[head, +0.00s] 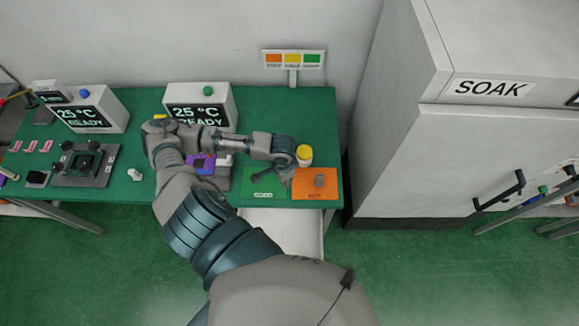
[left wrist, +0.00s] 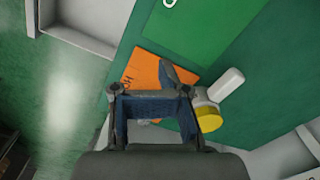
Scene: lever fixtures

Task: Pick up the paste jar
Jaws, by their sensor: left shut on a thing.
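The paste jar (head: 304,155) is white with a yellow lid. In the head view it is at the back edge of the orange mat, right at the fingers of my left gripper (head: 289,156). In the left wrist view the jar (left wrist: 209,118) shows beside the gripper (left wrist: 157,108), its yellow lid partly behind a finger. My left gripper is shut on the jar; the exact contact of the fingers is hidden. I cannot tell whether the jar is clear of the table. My right gripper is not in view.
Display boxes (head: 218,97) stand behind, and the SOAK cabinet (head: 400,160) stands right of the table.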

